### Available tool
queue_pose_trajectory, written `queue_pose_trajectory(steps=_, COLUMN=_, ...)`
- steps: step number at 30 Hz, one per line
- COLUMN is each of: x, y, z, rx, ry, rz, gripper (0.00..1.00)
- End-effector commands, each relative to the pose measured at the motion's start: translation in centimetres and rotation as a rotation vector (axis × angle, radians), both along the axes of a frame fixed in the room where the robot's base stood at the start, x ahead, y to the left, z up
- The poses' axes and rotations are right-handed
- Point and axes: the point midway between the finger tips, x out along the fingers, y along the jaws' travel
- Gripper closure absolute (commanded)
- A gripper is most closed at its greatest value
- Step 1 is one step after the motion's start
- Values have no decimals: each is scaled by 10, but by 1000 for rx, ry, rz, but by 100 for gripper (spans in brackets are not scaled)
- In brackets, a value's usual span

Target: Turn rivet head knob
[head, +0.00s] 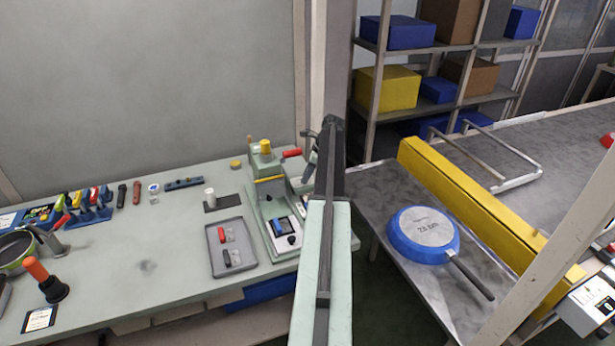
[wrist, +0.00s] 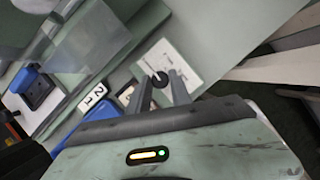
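A riveting machine (head: 268,192), pale green with a yellow top and a red handle, stands on the bench left of my arm. My gripper (head: 308,177) is at the machine's right side. In the head view, a dark knob (head: 292,240) shows on the machine's front panel.
A grey tray (head: 216,262) with red and black parts lies left of the machine. Hand tools stand farther left on the bench (head: 150,240). A blue pan (head: 404,241) lies on the conveyor side at right, by a yellow rail (head: 455,190).

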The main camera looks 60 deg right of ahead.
Motion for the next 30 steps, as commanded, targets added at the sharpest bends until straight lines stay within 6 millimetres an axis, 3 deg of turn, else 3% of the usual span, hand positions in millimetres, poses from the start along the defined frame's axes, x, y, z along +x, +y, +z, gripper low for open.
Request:
queue_pose_trajectory(steps=9, x=0, y=-2, z=0, rx=1, ry=1, rz=133, gripper=100)
queue_pose_trajectory(steps=16, x=0, y=-1, z=0, rx=0, ry=0, rz=133, gripper=100)
queue_pose_trajectory(steps=17, x=-1, y=-1, z=0, rx=0, ry=0, rz=133, gripper=67)
queue_pose_trajectory(steps=18, x=-1, y=-2, z=0, rx=0, ry=0, rz=133, gripper=55)
queue_pose_trajectory(steps=30, x=-2, y=-3, z=5, rx=0, ry=0, rz=131, gripper=54)
